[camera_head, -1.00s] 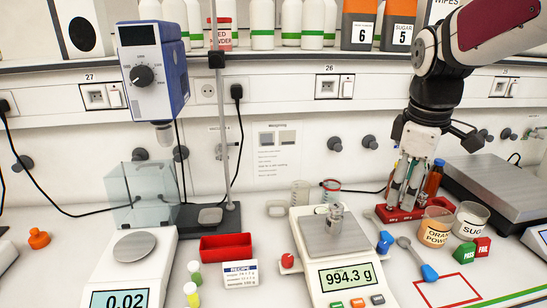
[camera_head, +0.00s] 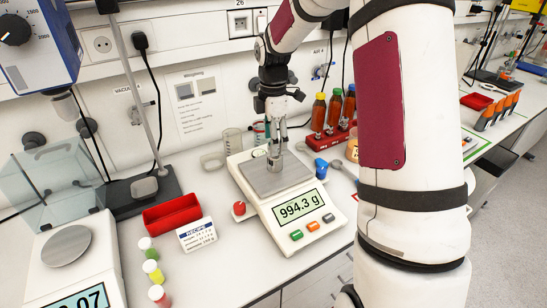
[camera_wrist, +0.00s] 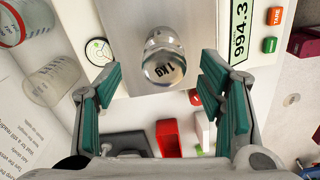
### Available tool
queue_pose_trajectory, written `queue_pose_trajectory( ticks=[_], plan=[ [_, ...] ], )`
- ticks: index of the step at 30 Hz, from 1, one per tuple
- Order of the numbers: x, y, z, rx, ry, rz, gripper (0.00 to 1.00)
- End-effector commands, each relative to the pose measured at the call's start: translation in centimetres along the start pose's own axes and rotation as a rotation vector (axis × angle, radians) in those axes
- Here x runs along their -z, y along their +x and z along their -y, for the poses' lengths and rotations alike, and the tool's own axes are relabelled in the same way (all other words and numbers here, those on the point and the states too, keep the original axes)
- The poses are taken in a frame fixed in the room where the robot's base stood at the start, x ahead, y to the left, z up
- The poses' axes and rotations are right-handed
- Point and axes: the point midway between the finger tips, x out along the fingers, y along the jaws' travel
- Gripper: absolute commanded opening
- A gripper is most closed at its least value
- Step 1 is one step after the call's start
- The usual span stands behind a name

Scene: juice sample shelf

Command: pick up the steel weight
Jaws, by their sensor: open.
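The steel weight (camera_wrist: 164,62) is a shiny knobbed cylinder marked 1KG. It stands upright on the metal pan of the balance (camera_head: 307,234), whose display reads 994.3 g. In the head view the weight (camera_head: 274,163) is partly hidden by my gripper (camera_head: 277,135), which points down just above it. In the wrist view my gripper (camera_wrist: 163,95) is open, with its teal finger pads apart on either side and the weight a little beyond the fingertips, between their lines.
Glass beakers (camera_head: 232,140) stand behind the balance. A red rack with juice bottles (camera_head: 318,113) and a blue-capped item (camera_head: 321,168) are to its right. A red tray (camera_head: 172,213), a recipe card (camera_head: 197,234) and small vials (camera_head: 153,272) lie to its left.

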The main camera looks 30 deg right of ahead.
Motion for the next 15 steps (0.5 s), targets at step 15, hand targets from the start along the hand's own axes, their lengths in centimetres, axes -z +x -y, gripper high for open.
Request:
queue_pose_trajectory(
  ticks=[15],
  plan=[
    [-0.3,5.4,0.5,0.002,0.0,0.0,0.62]
  ],
)
